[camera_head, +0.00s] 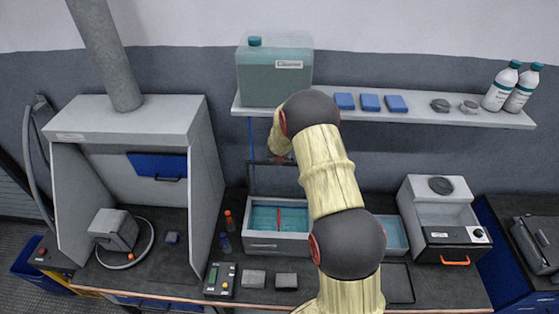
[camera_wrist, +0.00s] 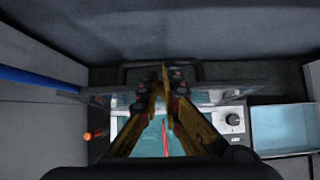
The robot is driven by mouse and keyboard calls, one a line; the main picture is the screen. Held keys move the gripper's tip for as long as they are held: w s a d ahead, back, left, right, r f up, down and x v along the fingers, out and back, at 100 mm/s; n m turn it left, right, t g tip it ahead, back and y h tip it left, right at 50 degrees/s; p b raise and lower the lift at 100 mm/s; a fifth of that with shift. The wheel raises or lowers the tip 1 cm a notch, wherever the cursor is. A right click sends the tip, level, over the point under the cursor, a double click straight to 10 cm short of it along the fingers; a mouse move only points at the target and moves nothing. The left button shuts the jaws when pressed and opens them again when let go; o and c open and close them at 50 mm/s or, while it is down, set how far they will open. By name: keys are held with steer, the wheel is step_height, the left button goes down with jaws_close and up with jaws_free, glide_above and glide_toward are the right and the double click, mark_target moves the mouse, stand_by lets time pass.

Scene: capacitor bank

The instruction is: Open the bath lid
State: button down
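The bath (camera_head: 262,245) is a grey box with teal liquid and a red strip inside, on the bench at centre; its liquid (camera_wrist: 150,138) shows between my fingers in the wrist view. Its clear, dark-edged lid (camera_head: 264,180) stands raised, close to upright, at the bath's back. In the wrist view the lid (camera_wrist: 225,92) appears as a thin pane spanning both sides of my fingers. My gripper (camera_wrist: 162,80) has its fingertips drawn together at the lid; whether they pinch it or only touch it is unclear. In the head view my arm hides the bath's right part.
A shelf (camera_head: 420,117) with a cleaner tank (camera_head: 275,75), blue blocks and bottles (camera_head: 501,86) is above the bench. A teal basin (camera_head: 393,236) is right of the bath. A fume hood (camera_head: 135,170) stands left. A blue rod (camera_wrist: 40,78) shows in the wrist view.

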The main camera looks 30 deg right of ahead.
steer(key=w+r+v, duration=0.1)
steer(key=v, duration=0.9)
steer(key=s+a+r+m+g+b, duration=0.1)
steer(key=s+m+g+b, duration=0.15)
steer(key=s+m, duration=0.75)
steer(key=s+a+m+g+b, duration=0.2)
steer(key=s+m+b, duration=0.1)
steer(key=s+m, duration=0.75)
steer(key=s+a+f+m+t+y+b, duration=0.2)
steer(key=s+a+m+b, duration=0.2)
steer(key=s+a+b, duration=0.5)
steer(key=s+a+f+m+t+y+b, duration=0.2)
steer(key=s+a+m+b, duration=0.2)
steer(key=s+a+b, duration=0.6)
steer(key=a+b, duration=0.1)
steer(key=b, duration=0.3)
steer(key=shift+a+f+b, duration=0.2)
steer(key=shift+a+b, duration=0.05)
steer(key=shift+b, duration=0.15)
steer(key=shift+d+m, duration=0.15)
steer(key=shift+m, duration=0.1)
